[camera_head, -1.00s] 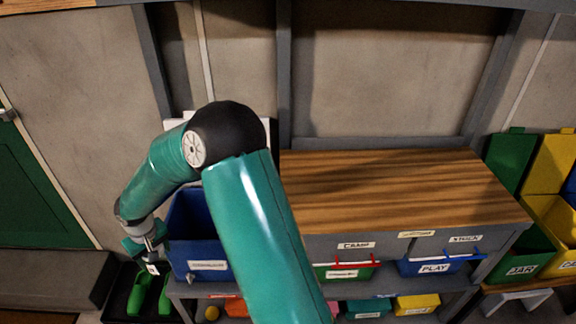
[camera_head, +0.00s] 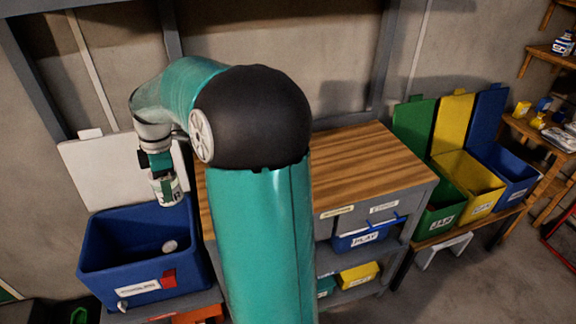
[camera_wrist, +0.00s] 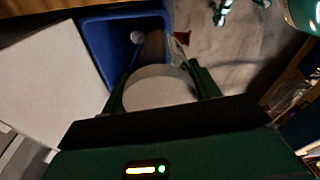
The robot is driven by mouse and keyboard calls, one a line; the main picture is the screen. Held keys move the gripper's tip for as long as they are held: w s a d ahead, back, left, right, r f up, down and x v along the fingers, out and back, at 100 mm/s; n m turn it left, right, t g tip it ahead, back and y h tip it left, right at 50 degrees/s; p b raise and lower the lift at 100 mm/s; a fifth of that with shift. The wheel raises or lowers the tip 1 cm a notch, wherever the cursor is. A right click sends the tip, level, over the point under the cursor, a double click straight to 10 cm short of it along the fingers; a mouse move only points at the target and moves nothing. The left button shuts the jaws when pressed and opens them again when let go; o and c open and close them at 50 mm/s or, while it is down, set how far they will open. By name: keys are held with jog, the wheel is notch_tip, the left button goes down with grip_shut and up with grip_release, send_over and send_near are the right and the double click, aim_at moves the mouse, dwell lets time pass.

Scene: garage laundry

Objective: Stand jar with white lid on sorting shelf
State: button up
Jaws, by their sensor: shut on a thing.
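The jar with the white lid (camera_head: 167,192) hangs in my gripper (camera_head: 160,177), above the far right part of an open blue bin. In the wrist view, its round white lid (camera_wrist: 160,88) fills the space between the two fingers of my gripper (camera_wrist: 163,90), which are shut on it. The jar's body is mostly hidden behind the lid there. No label names the sorting shelf; a grey shelf unit with a bare wooden top (camera_head: 365,160) stands to the right, partly hidden by my arm.
The blue bin (camera_head: 95,245) holds a small white round thing and has a red item at its front. A white panel (camera_head: 110,165) stands behind it. Green (camera_head: 440,215), yellow and blue bins stand at right. Wooden shelves (camera_head: 545,58) with small goods are at far right.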

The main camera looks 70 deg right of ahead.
jog(key=s+d+r+n, duration=0.2)
jog(key=s+r+n, duration=0.1)
jog(key=s+r, duration=0.1)
jog(key=shift+s+d+f, duration=0.7)
jog(key=shift+d+f, duration=1.5)
jog(key=shift+d, duration=0.1)
jog(key=shift+s+d+f, duration=0.7)
jog(key=shift+d+f, duration=1.55)
jog(key=shift+s+d+f, duration=0.7)
jog(key=shift+d+f, duration=1.5)
jog(key=shift+d, duration=0.1)
jog(key=shift+f, duration=0.1)
jog(key=o, duration=1.1)
jog(key=shift+c, duration=0.2)
